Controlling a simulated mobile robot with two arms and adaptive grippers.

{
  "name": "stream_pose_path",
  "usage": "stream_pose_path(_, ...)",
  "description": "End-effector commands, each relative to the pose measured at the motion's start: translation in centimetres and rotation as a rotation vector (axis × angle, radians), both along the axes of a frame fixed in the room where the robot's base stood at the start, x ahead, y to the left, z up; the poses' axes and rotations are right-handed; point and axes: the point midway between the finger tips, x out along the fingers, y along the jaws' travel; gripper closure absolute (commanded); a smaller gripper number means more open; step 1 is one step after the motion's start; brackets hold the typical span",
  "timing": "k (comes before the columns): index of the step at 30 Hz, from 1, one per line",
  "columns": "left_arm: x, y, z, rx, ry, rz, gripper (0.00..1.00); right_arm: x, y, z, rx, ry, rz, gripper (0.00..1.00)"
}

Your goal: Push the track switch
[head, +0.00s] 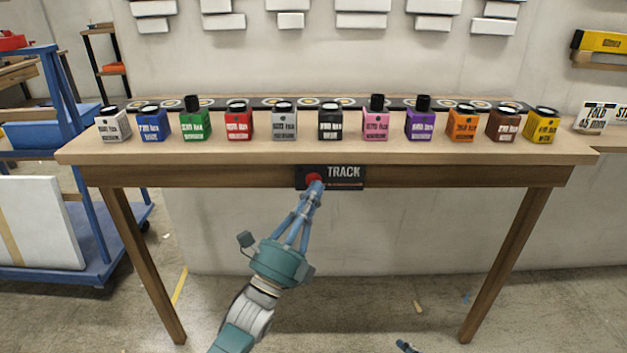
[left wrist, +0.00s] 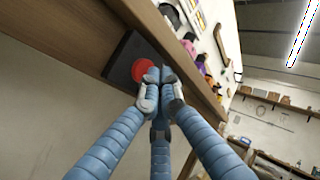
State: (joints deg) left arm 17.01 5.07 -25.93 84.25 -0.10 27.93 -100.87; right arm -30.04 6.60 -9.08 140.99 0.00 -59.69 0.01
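The track switch is a dark plate (head: 345,184) reading "TRACK" on the front edge of the wooden table, with a round red button (head: 313,178) at its left. In the left wrist view the red button (left wrist: 139,70) shows beside my fingertips on its black plate (left wrist: 122,58). My left gripper (head: 316,187) has its three fingers drawn together, tips at the button and covering part of it. Nothing shows between the fingers. I cannot tell whether they touch the button. A small blue-grey tip (head: 405,346) at the bottom edge may be my right gripper; its fingers are mostly out of frame.
A blue cart (head: 95,245) with a white panel (head: 35,222) stands at left. The space under the table is mostly clear.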

Motion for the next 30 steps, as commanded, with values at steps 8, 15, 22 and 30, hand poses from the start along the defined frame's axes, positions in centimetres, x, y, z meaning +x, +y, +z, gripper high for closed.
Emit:
stream_pose_path(8,-0.2,0.0,0.0,-0.001,0.0,-0.001,1.0,-1.0,-0.2,-0.7,-0.008,0.043,-0.003,0.6)
stream_pose_path(15,-0.2,0.0,0.0,-0.001,0.0,-0.001,1.0,-1.1,-0.3,-0.7,-0.008,0.044,-0.003,0.6)
stream_pose_path(22,-0.7,0.0,0.0,0.0,0.002,0.0,1.0,-2.5,-0.8,-2.0,-0.024,0.117,-0.007,0.6)
stream_pose_path(30,-1.4,0.0,0.0,0.0,0.001,0.0,1.0,-4.5,-1.5,-3.2,-0.045,0.214,-0.014,0.6)
